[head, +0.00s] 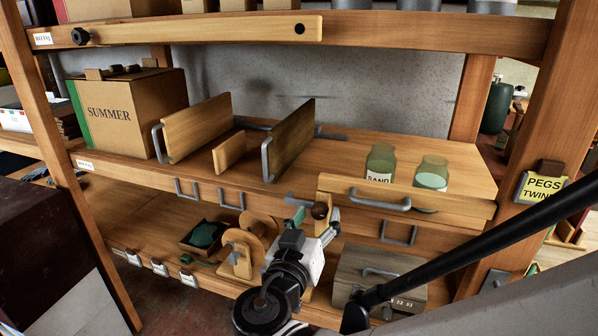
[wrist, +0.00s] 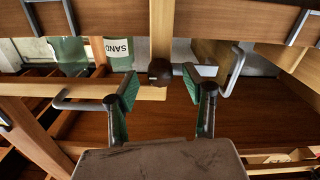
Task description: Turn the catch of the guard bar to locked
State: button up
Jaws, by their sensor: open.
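A pale wooden bar with a grey handle (head: 450,203) crosses the middle shelf in front of two jars; it looks like the guard bar. At its left end is a round dark brown knob (head: 320,210), apparently the catch, with a grey metal piece beside it. In the wrist view the knob (wrist: 159,69) shows ahead, with a grey strip (wrist: 206,71) reaching right from it. My gripper (head: 316,216) is open at the knob. In the wrist view its green-padded fingers (wrist: 160,88) stand apart on either side of the knob; contact cannot be told.
Jars (head: 380,162) stand behind the bar, one labelled SAND. Upright boards with handles (head: 290,138) and a SUMMER box (head: 130,110) are on the left. A higher bar (head: 200,30) crosses the shelf above. A grey lidded box (head: 350,285) and wooden spool (head: 240,255) sit below.

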jog(key=shift+w, duration=0.15)
grip_shut()
